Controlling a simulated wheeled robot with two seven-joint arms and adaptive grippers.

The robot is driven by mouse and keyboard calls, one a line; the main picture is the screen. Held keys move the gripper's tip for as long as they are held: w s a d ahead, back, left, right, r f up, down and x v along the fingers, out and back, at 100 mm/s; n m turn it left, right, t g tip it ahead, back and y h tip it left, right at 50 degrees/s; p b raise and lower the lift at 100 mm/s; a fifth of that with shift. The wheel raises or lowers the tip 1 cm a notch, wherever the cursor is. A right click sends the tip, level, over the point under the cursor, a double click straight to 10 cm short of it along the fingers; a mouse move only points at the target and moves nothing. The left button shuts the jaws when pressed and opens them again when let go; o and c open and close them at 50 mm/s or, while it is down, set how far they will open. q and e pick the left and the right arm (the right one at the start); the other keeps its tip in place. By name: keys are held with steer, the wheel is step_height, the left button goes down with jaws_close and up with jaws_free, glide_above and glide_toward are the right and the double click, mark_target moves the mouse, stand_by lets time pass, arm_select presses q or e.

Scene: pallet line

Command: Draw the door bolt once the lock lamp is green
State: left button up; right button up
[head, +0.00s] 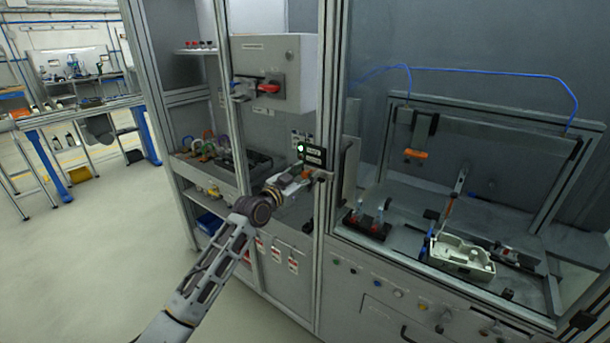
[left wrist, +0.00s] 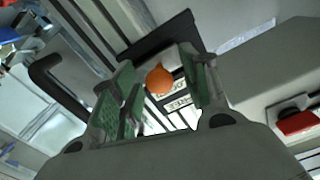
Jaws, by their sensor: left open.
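My left gripper (head: 299,178) is just below the lamp, at the post. In the left wrist view my left gripper (left wrist: 158,92) is open, with green pads on both fingers. An orange ball knob (left wrist: 160,79), which looks like the bolt's knob, shows between the fingers. I see no clear grip on it. The bolt's bar is mostly hidden by the gripper in the head view. My right gripper is not in view.
A grey box with a red rotary switch (head: 270,87) is above the gripper. A dark handle (left wrist: 60,85) shows beside the fingers in the left wrist view. Behind the right-hand glass, a pale tray-like part (head: 462,257) lies in the cell. Open floor is at left.

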arm_select(q)
steer(key=shift+w+d, duration=0.15)
jaws_close()
stand_by(0.4)
